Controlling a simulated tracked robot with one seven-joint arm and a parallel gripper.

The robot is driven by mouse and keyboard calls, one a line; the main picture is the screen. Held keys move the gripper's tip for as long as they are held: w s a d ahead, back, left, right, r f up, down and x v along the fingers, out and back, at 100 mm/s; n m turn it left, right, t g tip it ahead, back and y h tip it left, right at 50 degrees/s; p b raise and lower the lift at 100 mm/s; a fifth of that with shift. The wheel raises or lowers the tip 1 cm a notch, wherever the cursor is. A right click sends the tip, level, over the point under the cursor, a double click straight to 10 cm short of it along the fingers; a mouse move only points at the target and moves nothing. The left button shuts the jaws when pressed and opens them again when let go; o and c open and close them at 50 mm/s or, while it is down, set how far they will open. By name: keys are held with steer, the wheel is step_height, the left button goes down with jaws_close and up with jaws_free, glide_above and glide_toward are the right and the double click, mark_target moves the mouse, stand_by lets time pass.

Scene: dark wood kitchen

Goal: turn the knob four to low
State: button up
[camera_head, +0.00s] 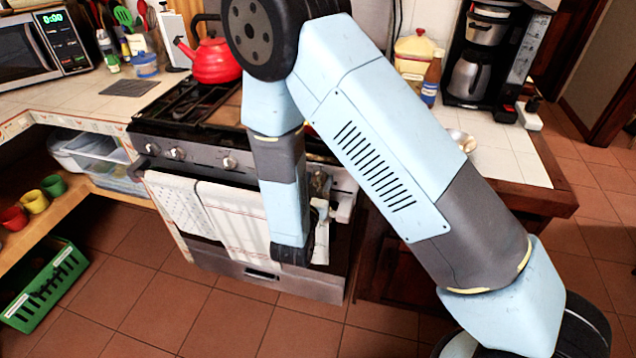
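The stove (205,156) stands left of centre, with a row of knobs on its grey front panel. I see a left knob (152,149), a second knob (177,153) and a third knob (229,163). Farther right, my blue and grey arm covers part of the panel, and I cannot make out knob four or its setting. My gripper (326,188) is at the right end of the stove front, close to the panel, partly behind my forearm. Its fingers are too small and hidden to tell open from shut, or whether they touch a knob.
Two towels (237,220) hang on the oven front. A red kettle (214,60) stands on the stove top. A coffee maker (481,62) stands on the right counter (507,160). A green crate (45,285) is at lower left. The floor (180,305) before the stove is clear.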

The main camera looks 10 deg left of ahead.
steer(key=c, duration=0.5)
steer(key=shift+c, duration=0.2)
